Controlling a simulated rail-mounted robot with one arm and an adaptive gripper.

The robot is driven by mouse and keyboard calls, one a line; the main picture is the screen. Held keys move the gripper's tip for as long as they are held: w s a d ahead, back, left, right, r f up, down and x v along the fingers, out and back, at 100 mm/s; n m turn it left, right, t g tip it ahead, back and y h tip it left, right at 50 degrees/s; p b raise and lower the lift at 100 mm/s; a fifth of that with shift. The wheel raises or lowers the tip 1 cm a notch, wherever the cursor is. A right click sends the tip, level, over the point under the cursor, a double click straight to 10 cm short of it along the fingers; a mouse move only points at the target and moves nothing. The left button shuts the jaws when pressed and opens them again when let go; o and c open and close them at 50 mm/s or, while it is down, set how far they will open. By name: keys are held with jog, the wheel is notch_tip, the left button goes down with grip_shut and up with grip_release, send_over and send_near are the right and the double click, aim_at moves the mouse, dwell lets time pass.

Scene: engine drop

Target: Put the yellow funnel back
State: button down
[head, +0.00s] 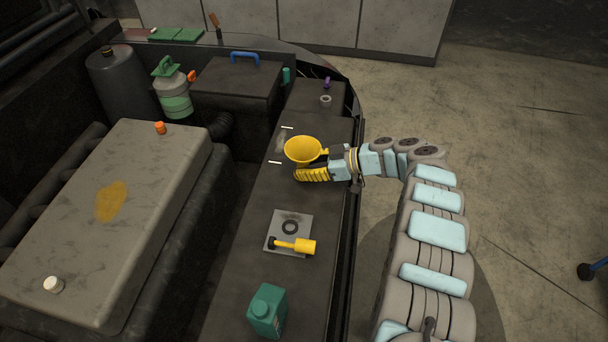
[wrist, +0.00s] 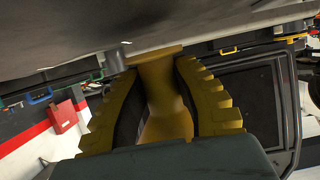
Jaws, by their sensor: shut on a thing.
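The yellow funnel (head: 302,149) is in my gripper (head: 318,164), above the dark ledge in the head view. Its wide mouth faces up and toward the camera. My gripper's yellow ribbed fingers are shut on it. In the wrist view the funnel (wrist: 165,100) shows between the two ribbed fingers of my gripper (wrist: 162,85). The funnel's lower end is hidden in the head view, and I cannot tell whether it touches the ledge.
A grey plate (head: 280,225) with a dark ring and a yellow-handled tool (head: 293,246) lies on the ledge (head: 245,270). A green bottle (head: 267,309) stands in front. Two white marks lie beside the funnel. The engine cover (head: 110,210) is at left.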

notch_tip(320, 180, down, 2)
jog(key=shift+s+f+b, duration=0.1)
jog(key=shift+f+b, duration=0.15)
jog(key=shift+b, duration=0.1)
jog(key=shift+r, duration=0.1)
jog(key=c, duration=0.9)
grip_release()
jog(key=shift+f, duration=0.2)
jog(key=shift+d+r, duration=0.1)
jog(key=shift+r, duration=0.15)
